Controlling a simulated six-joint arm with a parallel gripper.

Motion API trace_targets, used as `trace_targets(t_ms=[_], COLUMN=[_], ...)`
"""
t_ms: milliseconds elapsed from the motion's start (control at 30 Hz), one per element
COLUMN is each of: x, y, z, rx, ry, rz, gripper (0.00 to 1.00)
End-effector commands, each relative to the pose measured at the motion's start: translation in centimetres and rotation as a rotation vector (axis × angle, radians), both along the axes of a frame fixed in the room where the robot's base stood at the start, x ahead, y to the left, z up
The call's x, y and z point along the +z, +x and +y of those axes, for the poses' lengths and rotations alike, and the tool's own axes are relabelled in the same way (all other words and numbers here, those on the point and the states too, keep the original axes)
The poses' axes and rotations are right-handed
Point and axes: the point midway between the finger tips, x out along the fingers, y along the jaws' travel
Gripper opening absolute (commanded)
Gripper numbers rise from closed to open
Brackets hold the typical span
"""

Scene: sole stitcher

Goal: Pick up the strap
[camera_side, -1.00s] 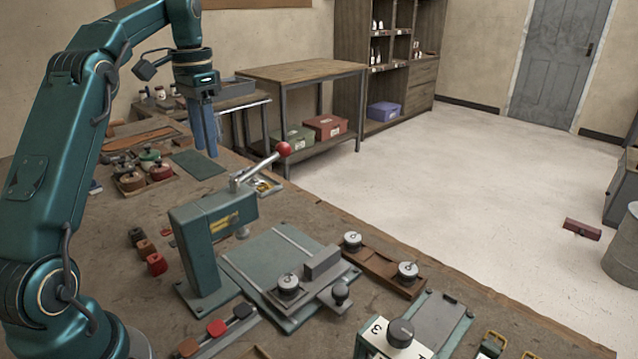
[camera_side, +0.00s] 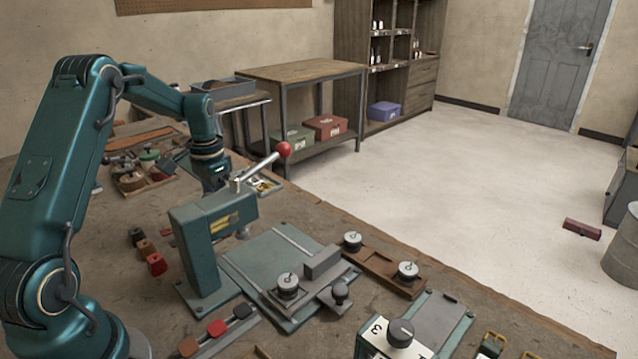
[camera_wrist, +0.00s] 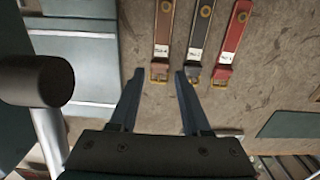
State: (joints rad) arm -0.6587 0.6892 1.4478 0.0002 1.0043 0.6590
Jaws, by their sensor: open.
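Three straps lie side by side on the workbench in the wrist view: a brown strap (camera_wrist: 163,30), a dark strap (camera_wrist: 201,30) and a red strap (camera_wrist: 235,32). My gripper (camera_wrist: 160,74) is open and empty. In the picture its fingertips lie on either side of the brown strap's buckle (camera_wrist: 159,72); height above the bench is unclear. In the side view, my wrist is low behind the green stitcher (camera_side: 212,225), and the fingers and straps are hidden.
A dark rounded knob (camera_wrist: 35,80) fills the left of the wrist view. A dark green panel (camera_wrist: 285,125) lies at right. In the side view, a red-knobbed lever (camera_side: 283,149) rises close beside my wrist. Spools in a tray (camera_side: 148,170) stand to its left.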

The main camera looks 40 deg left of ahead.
Motion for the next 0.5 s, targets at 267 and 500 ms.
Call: trace_targets(t_ms=[267, 500], x=[-3.1, -3.5], y=[-0.1, 0.0], z=[0.0, 0.0], rx=[0.0, 0.0], ry=[-0.001, 0.001], rz=[0.003, 0.0], gripper=[0.47, 0.47])
